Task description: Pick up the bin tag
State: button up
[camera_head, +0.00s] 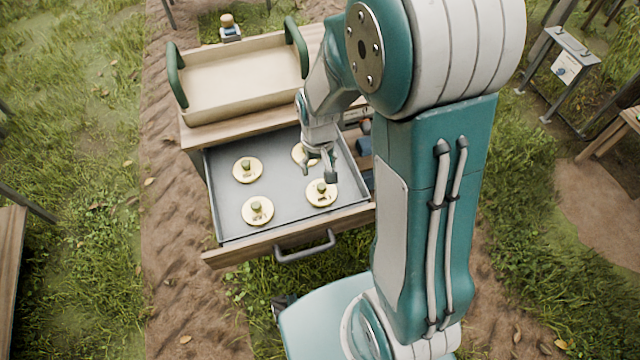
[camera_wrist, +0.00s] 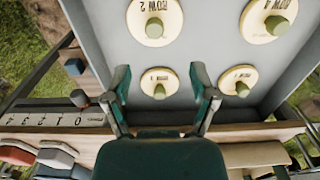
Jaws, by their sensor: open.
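Several bin tags, round cream discs with green knobs, lie in the open grey drawer (camera_head: 285,222). In the head view, one is at back left (camera_head: 240,176), one at front left (camera_head: 250,218), one at front right (camera_head: 315,199), and one at back right (camera_head: 298,155) is partly hidden by my gripper (camera_head: 319,172). My gripper is open and empty above the drawer's right side. In the wrist view, a small tag (camera_wrist: 160,92) shows between the fingers (camera_wrist: 160,78), apparently below them. Its lettering is too small to read. Two larger tags read ROW 2 (camera_wrist: 146,36) and ROW 4 (camera_wrist: 259,30).
An empty beige tray (camera_head: 240,80) with green handles stands behind the drawer. The drawer's wooden front (camera_head: 235,257) carries a dark handle (camera_head: 305,247). In the wrist view, a numbered scale (camera_wrist: 50,119) and red and grey blocks lie beside the drawer. Grass surrounds the bench.

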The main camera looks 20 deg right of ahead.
aim_at(321, 186)
notch_tip(321, 186, down, 4)
jog(key=shift+r, duration=0.1)
jog(key=shift+d+f, duration=0.2)
jog(key=shift+f, duration=1.15)
jog(key=shift+d+f, duration=0.15)
jog(key=shift+f, duration=1.2)
grip_shut()
